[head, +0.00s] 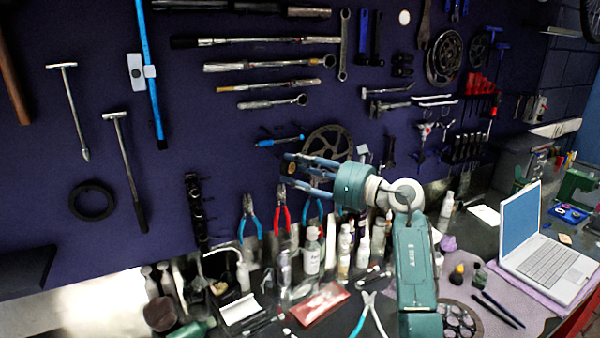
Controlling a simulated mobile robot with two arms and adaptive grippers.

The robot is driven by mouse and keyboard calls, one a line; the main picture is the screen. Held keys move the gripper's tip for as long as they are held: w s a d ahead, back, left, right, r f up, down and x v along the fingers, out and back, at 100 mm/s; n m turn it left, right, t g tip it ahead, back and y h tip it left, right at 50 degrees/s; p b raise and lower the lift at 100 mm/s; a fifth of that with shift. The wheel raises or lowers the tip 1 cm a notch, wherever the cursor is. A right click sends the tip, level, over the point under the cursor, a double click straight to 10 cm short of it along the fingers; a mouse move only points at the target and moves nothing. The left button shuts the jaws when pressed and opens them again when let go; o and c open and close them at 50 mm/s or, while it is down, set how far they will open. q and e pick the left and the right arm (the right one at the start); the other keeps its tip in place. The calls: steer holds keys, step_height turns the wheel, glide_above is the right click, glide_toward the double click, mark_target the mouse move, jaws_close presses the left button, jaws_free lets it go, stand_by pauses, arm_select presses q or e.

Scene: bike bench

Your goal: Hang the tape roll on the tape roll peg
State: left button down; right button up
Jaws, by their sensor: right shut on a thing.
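My right gripper (293,171) reaches up from the lower right, its blue-grey fingers pointing left in front of the dark blue tool wall. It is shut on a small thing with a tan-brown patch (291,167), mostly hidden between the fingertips. This appears to be the tape roll, but too little shows to be sure. The held thing is above the bench and the hanging pliers. I cannot make out the tape roll peg clearly. My left gripper is not in view.
Blue pliers (250,217) and red pliers (282,209) hang below the gripper. A chainring (328,140) is behind it. A black ring (92,201) hangs at left. Bottles (312,252) crowd the bench; a laptop (543,250) stands right.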

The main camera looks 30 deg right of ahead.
mark_target(296, 166)
steer(key=shift+w, duration=2)
steer(key=shift+w+d+f+b, duration=0.1)
steer(key=shift+w+f+b, duration=0.2)
steer(key=shift+w+b, duration=0.3)
steer(key=o, duration=0.9)
steer(key=shift+o, duration=1.2)
steer(key=shift+w, duration=0.2)
